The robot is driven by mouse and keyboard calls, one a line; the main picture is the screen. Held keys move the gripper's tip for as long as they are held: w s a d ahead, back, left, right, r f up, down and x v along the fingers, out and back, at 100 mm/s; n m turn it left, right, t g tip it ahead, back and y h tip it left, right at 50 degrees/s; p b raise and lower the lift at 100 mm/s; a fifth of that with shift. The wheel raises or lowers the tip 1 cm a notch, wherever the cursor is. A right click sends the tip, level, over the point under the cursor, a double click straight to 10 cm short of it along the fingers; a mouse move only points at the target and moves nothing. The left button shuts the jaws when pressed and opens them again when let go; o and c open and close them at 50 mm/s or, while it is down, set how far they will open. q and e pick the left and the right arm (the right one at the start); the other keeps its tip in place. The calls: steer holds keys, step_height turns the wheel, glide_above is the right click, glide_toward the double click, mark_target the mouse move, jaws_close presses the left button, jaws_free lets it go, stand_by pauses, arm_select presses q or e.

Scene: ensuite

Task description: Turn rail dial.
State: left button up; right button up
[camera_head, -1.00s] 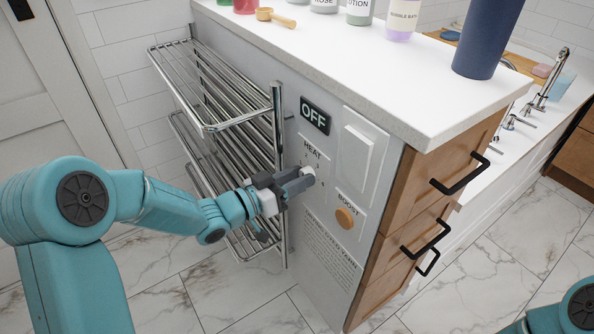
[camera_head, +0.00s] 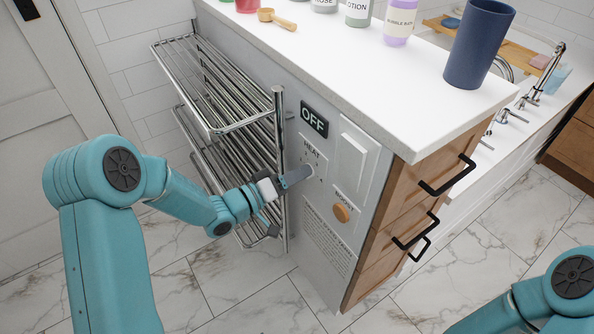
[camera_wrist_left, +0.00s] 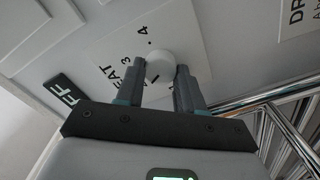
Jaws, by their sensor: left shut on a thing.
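The white rail dial (camera_wrist_left: 159,68) sits on the side panel of the counter, by the HEAT label and its numbers. In the wrist view a dark mark shows on the dial's face, and the numbers 3 and 4 show beside it. My left gripper (camera_wrist_left: 168,75) is shut on the dial, with one finger on each side. In the head view the left gripper (camera_head: 305,174) reaches the panel under the OFF display (camera_head: 314,120) and mostly hides the dial. The right arm shows at the lower right, but its gripper is out of view.
A chrome towel rail (camera_head: 218,130) stands close to the left of the gripper. A white rocker switch (camera_head: 354,149) and an orange BOOST knob (camera_head: 341,212) are on the same panel. Drawers with black handles (camera_head: 447,178) are to the right. Bottles stand on the countertop.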

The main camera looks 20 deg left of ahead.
stand_by(0.3)
arm_select(q)
steer(key=o, duration=1)
steer(key=shift+o, duration=0.2)
steer(key=p+v, duration=0.3)
steer(key=v, duration=1.3)
steer(key=shift+s+a, duration=0.15)
steer(key=shift+s, duration=0.05)
